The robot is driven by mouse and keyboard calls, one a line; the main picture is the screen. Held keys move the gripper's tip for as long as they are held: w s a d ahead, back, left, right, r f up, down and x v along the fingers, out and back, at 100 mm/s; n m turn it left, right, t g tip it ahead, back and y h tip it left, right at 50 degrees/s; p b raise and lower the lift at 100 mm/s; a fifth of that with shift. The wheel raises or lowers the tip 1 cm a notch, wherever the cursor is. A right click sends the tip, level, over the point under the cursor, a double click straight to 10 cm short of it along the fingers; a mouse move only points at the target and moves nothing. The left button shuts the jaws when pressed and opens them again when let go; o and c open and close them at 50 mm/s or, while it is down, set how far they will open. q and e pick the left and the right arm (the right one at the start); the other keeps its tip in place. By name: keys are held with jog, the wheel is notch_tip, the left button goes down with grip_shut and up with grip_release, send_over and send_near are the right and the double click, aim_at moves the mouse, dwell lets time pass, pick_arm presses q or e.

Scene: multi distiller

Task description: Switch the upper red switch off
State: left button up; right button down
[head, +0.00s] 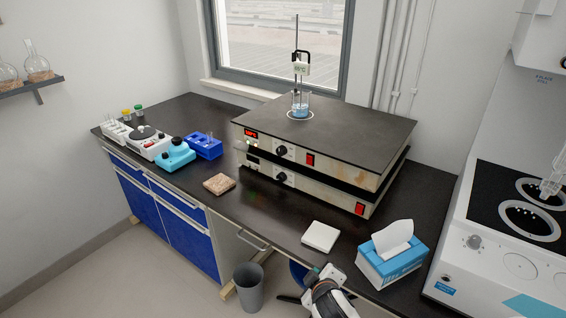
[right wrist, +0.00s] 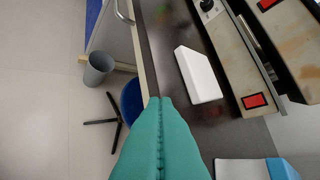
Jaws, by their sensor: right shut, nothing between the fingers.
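Two flat hot-plate units are stacked on the dark bench. The upper red switch (head: 310,160) is on the front face of the upper unit (head: 340,135), and a red display glows on the left of that face. The lower red switch (head: 359,209) is on the lower unit, further right. In the right wrist view, the upper switch (right wrist: 268,4) is at the top edge and the lower switch (right wrist: 254,101) is at the right. My right gripper (head: 312,276) is in front of the bench, apart from both switches. Its teal fingers (right wrist: 160,101) are shut and empty. My left gripper is out of view.
A white pad (head: 320,236) lies on the bench before the units, with a blue tissue box (head: 392,262) to its right. A beaker (head: 300,106) of blue liquid stands on the upper unit. A grey bin (head: 249,287) and a blue stool (right wrist: 131,101) are below.

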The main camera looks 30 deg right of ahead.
jog(key=w+d+r+n+t+h, duration=0.1)
jog(key=w+d+r, duration=0.1)
jog(key=w, duration=0.1)
jog(key=w+d+r+n+t, duration=0.2)
jog(key=w+r, duration=0.1)
jog(key=w+d+r+n+t+h, duration=0.1)
jog(key=w+d+r, duration=0.1)
jog(key=w, duration=0.2)
jog(key=shift+d+r+n+t+h, duration=0.25)
jog(key=shift+r+n+t+h, duration=0.05)
jog(key=shift+r, duration=0.05)
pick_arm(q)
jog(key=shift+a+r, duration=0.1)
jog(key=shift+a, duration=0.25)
pick_arm(e)
jog(key=w+d+r+n+t, duration=0.1)
jog(key=w+r+n+t, duration=0.2)
jog(key=w+r+n, duration=0.1)
jog(key=shift+w+d+n+y, duration=0.15)
jog(key=shift+w+n+y, duration=0.25)
jog(key=shift+w+n, duration=0.5)
jog(key=shift+w, duration=0.1)
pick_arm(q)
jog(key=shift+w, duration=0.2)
pick_arm(e)
jog(key=shift+r, duration=0.1)
